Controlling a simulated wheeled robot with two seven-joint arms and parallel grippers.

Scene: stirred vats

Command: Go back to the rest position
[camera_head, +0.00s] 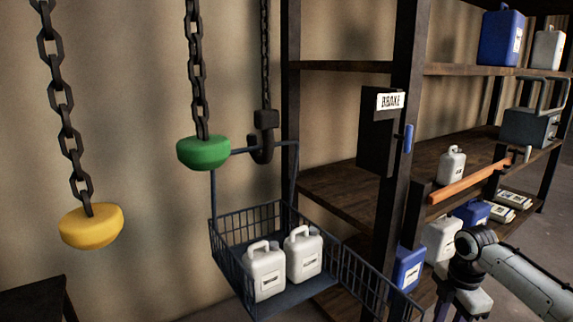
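The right arm comes in at the lower right, and my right gripper (463,300) hangs down from its wrist in front of the lower shelves. Its fingertips run off the bottom edge, so I cannot tell whether it is open or shut. My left gripper is not in view. A blue wire basket (228,262) hangs from a dark hook (262,148) on a chain. Two white jugs (267,270) stand upright side by side in it. Its front side panel is swung out to the right.
A yellow chain pull (91,227) and a green one (204,152) hang at left. A brake box (379,132) with a blue lever (408,138) is on the rack post. The shelves (340,195) hold white and blue jugs. A dark surface (35,300) shows at lower left.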

